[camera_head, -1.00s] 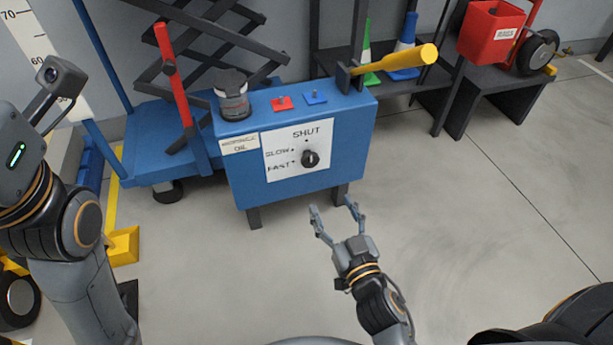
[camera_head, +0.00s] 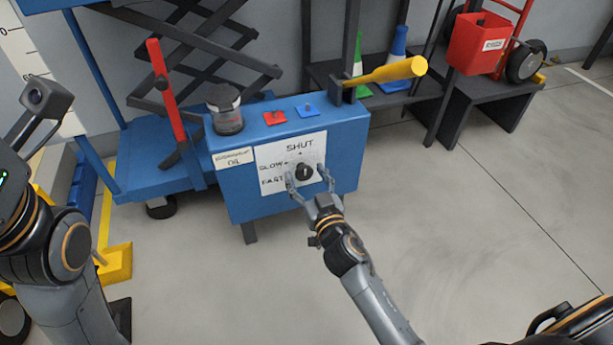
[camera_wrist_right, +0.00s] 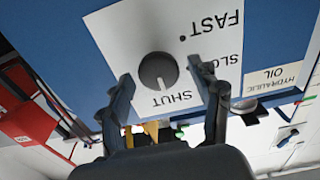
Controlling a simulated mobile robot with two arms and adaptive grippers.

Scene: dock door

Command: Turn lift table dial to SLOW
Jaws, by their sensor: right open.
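The dark round dial (camera_head: 303,172) is on the white label plate (camera_head: 275,160) on the front of the blue lift table box. Its pale pointer mark seems to face SHUT in the right wrist view, where the dial (camera_wrist_right: 158,71) shows large. SLOW and FAST are printed down the left of the plate in the head view. My right gripper (camera_head: 309,177) is open in front of the plate, one finger on each side of the dial. I cannot tell whether the fingers touch it.
A yellow-handled lever (camera_head: 390,72) sticks out at the box's upper right. A can (camera_head: 225,112), a red switch (camera_head: 274,118) and a blue switch (camera_head: 307,111) are on top. A red lever (camera_head: 165,90) stands left. The floor in front is clear.

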